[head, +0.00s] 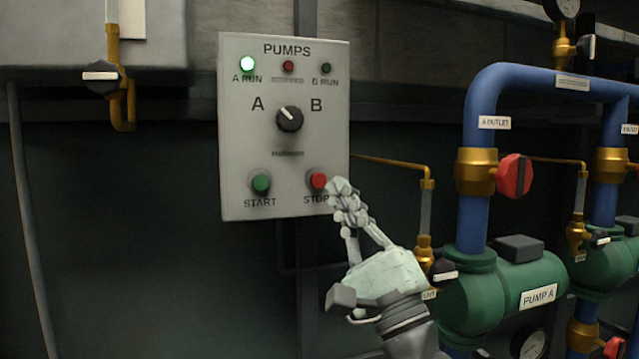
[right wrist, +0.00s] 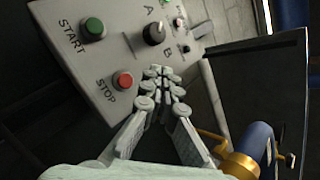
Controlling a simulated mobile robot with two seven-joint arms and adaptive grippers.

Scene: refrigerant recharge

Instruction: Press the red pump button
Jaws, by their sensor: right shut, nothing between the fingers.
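The red STOP button (head: 317,180) is at the lower right of the grey PUMPS panel (head: 235,130). It also shows in the right wrist view (right wrist: 123,80). My right gripper (head: 338,188) is shut and empty. In the head view its fingertips are just right of the red button, over the panel's right edge. In the right wrist view the fingertips (right wrist: 157,72) appear beside the button, with a visible gap; whether they touch the panel cannot be told. The A RUN lamp (head: 247,64) glows green. My left gripper is not in view.
The green START button (head: 260,183) is left of the red one, and the A/B selector knob (head: 289,118) is above. Blue pipes (head: 473,220), a red valve handle (head: 514,176) and the green pump A (head: 475,300) stand to the right. Space below the panel looks clear.

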